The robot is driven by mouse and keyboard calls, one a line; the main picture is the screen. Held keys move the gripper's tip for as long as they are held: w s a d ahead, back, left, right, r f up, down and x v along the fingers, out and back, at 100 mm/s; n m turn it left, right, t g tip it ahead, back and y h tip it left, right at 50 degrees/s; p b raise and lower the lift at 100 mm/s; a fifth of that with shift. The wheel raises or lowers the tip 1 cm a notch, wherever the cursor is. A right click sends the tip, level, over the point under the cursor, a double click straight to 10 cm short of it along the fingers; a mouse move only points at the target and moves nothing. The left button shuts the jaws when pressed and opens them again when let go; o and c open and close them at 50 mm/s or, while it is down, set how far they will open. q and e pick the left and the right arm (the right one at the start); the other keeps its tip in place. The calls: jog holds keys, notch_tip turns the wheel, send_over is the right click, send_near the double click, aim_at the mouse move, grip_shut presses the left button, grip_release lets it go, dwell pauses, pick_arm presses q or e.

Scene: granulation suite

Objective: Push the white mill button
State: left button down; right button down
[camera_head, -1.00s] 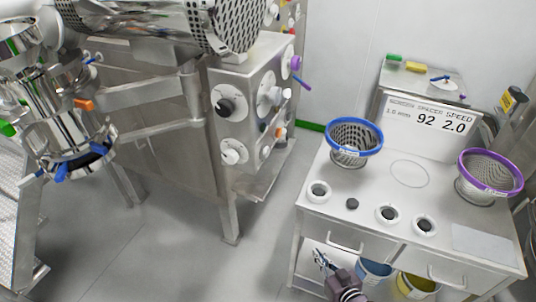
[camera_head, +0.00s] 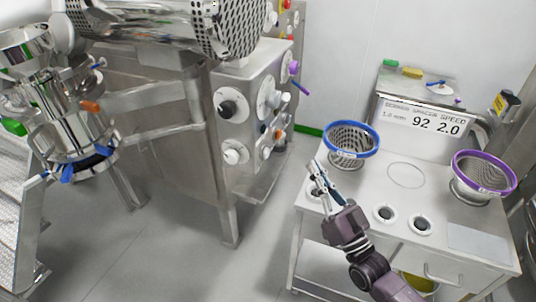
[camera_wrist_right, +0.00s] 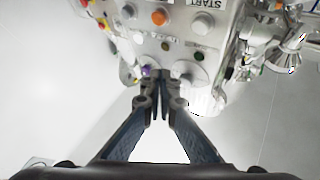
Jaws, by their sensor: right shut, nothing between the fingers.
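The steel mill cabinet (camera_head: 235,85) stands left of centre in the head view. A white round button or knob (camera_head: 232,156) sits low on its panel, below a black knob (camera_head: 227,108). In the right wrist view, a small white round button (camera_wrist_right: 138,38) shows near an orange button (camera_wrist_right: 159,17); I cannot tell whether it is the same one. My right gripper (camera_head: 314,168) is shut and empty, above the left part of the white table, right of and apart from the panel. Its fingertips (camera_wrist_right: 161,76) point towards the panel. My left gripper is not in view.
The white table (camera_head: 468,244) carries a blue-rimmed basket (camera_head: 352,143), a purple-rimmed basket (camera_head: 484,174) and a display (camera_head: 425,122). A purple-handled lever (camera_head: 296,70) sticks out from the cabinet's right side. Open floor lies between cabinet and table.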

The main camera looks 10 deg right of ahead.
aim_at(266, 153)
jog(key=shift+a, duration=0.1)
dwell(0.3)
jog(key=w+a+b, duration=0.1)
jog(key=w+a, duration=0.4)
jog(key=a, duration=0.2)
dwell(0.3)
jog(key=shift+a, duration=0.15)
dwell(1.2)
jog(key=shift+w+a+b, duration=0.25)
jog(key=shift+b, duration=0.05)
